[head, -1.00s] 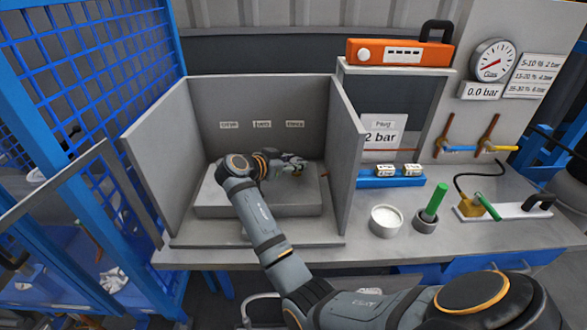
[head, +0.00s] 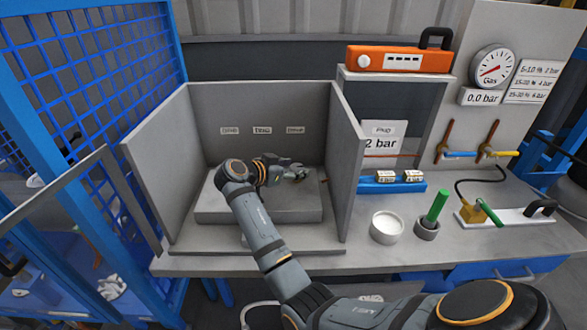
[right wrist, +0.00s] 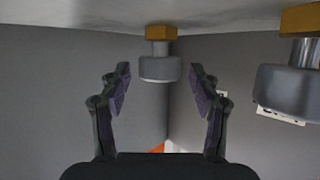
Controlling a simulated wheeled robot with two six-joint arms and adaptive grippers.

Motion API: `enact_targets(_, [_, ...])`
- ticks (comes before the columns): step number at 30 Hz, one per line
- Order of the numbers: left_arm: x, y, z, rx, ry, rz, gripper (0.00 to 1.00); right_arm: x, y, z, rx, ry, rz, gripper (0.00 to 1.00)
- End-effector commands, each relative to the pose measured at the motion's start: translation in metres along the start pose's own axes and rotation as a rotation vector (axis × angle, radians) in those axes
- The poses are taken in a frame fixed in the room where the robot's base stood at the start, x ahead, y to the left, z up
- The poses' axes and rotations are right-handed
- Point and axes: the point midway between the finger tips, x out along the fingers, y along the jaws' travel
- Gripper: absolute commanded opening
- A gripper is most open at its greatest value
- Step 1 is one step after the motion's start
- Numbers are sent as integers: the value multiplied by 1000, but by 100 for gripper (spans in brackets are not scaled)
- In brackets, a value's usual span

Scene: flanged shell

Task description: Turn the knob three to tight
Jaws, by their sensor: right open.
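In the right wrist view, my right gripper (right wrist: 160,72) is open, with a finger on each side of a grey cylindrical knob (right wrist: 160,67) on a brass-coloured base. Gaps show between the knob and both fingertips. A second, larger-looking grey knob (right wrist: 290,88) with a brass-coloured base is at the right edge, outside the fingers. I cannot tell which of the two is knob three. In the head view, my right gripper (head: 296,172) is inside the grey three-walled booth (head: 150,165), above the grey block (head: 280,207). The knobs are not distinguishable there. My left gripper is not in view.
Small labels (head: 262,130) are on the booth's back wall. Booth walls stand close on both sides of my right arm. A white bowl (head: 387,226), a green-handled tool (head: 436,207) and a gas gauge (head: 492,65) are to the right. Blue mesh fencing (head: 100,60) is at left.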

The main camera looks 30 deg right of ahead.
Motion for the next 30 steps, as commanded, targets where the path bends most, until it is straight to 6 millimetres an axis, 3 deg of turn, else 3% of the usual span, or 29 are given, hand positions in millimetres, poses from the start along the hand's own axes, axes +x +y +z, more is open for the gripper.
enact_targets(4, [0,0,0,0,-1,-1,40,-6,0,-14,4,1,-2,63])
enact_targets(15, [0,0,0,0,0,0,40,-34,0,-82,3,1,-1,63])
enact_targets(20, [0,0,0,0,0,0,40,-38,0,-92,1,0,0,63])
enact_targets(30, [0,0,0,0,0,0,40,-38,0,-92,0,0,0,63])
